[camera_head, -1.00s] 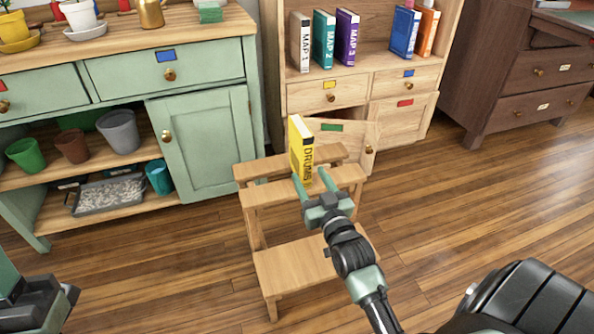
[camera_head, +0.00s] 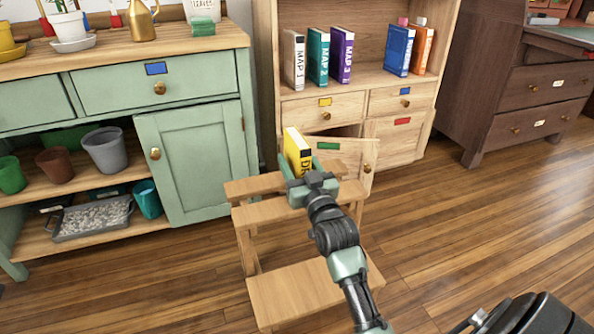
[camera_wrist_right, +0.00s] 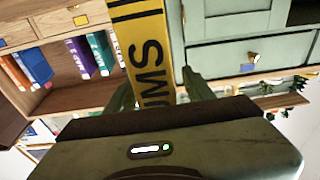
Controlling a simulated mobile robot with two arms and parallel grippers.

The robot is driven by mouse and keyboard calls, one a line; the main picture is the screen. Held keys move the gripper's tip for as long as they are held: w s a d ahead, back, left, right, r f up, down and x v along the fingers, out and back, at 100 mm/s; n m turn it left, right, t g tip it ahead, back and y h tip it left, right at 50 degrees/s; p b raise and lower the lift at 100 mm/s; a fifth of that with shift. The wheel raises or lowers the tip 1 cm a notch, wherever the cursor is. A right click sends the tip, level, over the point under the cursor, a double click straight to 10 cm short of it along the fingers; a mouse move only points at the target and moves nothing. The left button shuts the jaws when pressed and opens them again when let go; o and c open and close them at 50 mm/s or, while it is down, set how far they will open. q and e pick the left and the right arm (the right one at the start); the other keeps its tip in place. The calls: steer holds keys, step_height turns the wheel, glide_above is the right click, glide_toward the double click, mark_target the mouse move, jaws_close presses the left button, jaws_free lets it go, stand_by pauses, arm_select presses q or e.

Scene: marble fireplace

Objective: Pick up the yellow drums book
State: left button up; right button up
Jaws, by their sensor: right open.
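The yellow drums book (camera_head: 297,146) stands upright on the top of a wooden step stool (camera_head: 262,186). My right gripper (camera_head: 303,170) is open at the book, with its fingers on either side of the spine. In the right wrist view the book's spine (camera_wrist_right: 148,50) runs between the two fingers of this gripper (camera_wrist_right: 158,92). Its black lettering is partly hidden by the gripper. I cannot tell whether either finger touches the book. My left gripper is out of view.
A wooden bookcase (camera_head: 340,105) with several map books stands behind the stool, its lower door ajar. A green cabinet (camera_head: 190,160) with pots is at left, and a dark brown dresser (camera_head: 500,110) at right. The wooden floor at right is clear.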

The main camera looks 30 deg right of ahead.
jaws_close()
stand_by(1.3)
steer(key=shift+r, duration=0.1)
